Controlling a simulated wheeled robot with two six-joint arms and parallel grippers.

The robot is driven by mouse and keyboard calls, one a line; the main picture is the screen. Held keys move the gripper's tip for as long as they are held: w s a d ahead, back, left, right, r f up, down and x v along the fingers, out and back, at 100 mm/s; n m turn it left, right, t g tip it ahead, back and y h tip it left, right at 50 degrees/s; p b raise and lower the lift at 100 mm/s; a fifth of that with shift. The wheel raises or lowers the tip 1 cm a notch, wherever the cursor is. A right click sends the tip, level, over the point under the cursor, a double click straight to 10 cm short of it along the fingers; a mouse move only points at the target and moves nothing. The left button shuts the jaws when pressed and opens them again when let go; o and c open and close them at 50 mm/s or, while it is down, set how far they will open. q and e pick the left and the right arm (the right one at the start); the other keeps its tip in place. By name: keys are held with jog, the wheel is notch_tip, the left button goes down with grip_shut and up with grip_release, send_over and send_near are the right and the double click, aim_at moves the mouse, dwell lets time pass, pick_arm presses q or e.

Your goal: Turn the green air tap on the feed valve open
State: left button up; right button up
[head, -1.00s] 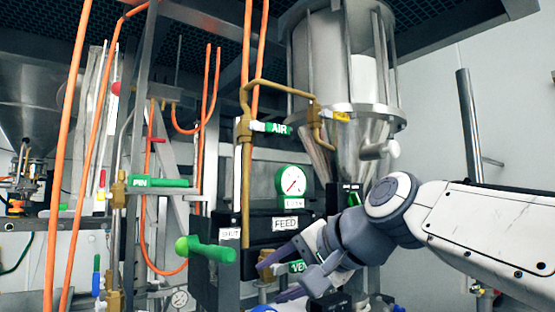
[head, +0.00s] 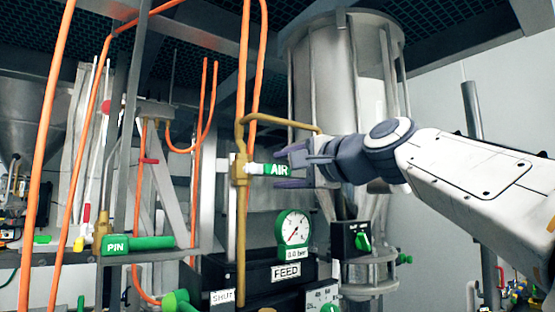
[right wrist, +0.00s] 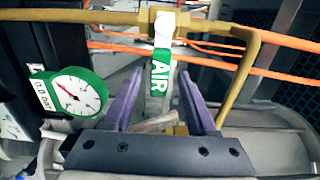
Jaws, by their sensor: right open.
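The green air tap (head: 278,170), lettered AIR, sticks out sideways to the right from a white stem on the brass pipe (head: 240,200). My right gripper (head: 288,168) is open at the tap's outer end in the head view. In the right wrist view the green tap (right wrist: 161,75) lies between the two purple fingers of the gripper (right wrist: 154,92), with gaps showing on both sides. The fingers do not grip it. The feed valve's FEED label (head: 286,272) is below. My left gripper is not in view.
A round green-rimmed gauge (head: 294,229) stands below the tap; it also shows in the right wrist view (right wrist: 76,92). A green PIN handle (head: 135,243) is at the left. Orange hoses (head: 50,140) hang at the left, and a steel hopper (head: 345,80) stands behind my arm.

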jog(key=shift+x, duration=0.9)
grip_shut()
jog(key=shift+s+f, duration=0.1)
dwell(0.7)
